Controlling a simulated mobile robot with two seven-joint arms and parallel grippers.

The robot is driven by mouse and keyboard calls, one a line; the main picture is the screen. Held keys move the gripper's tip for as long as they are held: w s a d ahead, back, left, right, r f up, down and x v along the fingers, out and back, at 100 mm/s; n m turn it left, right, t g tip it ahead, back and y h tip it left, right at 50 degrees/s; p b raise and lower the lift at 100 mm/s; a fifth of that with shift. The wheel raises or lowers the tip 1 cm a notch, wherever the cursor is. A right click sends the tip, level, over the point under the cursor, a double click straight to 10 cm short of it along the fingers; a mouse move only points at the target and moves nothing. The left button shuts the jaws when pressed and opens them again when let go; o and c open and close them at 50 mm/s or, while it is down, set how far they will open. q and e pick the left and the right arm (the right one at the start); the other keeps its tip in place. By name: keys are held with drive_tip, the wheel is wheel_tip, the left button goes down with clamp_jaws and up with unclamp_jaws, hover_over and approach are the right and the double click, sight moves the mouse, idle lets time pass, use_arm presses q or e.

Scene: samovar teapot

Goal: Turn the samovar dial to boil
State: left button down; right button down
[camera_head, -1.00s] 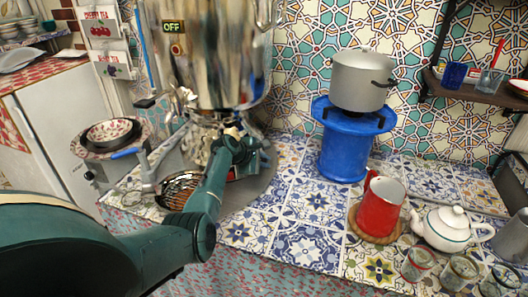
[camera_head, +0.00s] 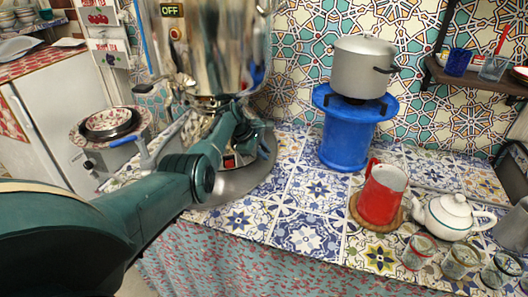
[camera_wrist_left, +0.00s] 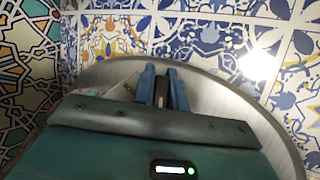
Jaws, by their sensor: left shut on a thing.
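The tall shiny samovar (camera_head: 218,50) stands at upper left in the head view, and its top is cut off. Its small display (camera_head: 172,10) reads OFF, with a small round red-centred part (camera_head: 175,34) below it. My left gripper (camera_head: 240,150) is low by the samovar's base, largely hidden behind my wrist. In the left wrist view, its blue fingers (camera_wrist_left: 163,88) are close together on a narrow dark part (camera_wrist_left: 161,92), over a round silver base plate (camera_wrist_left: 215,92). I cannot tell whether that part is the dial. My right gripper is not in view.
A blue stand (camera_head: 346,135) carries a grey pot (camera_head: 362,68). A red jug (camera_head: 381,196), a white teapot (camera_head: 448,216) and several glasses stand at right. The tiled counter in the middle (camera_head: 305,190) is clear.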

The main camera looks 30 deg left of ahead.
use_arm(q)
drive_tip(key=shift+s+a+f, duration=0.1)
drive_tip(key=shift+a, duration=0.2)
drive_tip(key=c, duration=1.5)
unclamp_jaws()
drive_tip(key=shift+o, duration=0.3)
drive_tip(key=shift+d, duration=0.1)
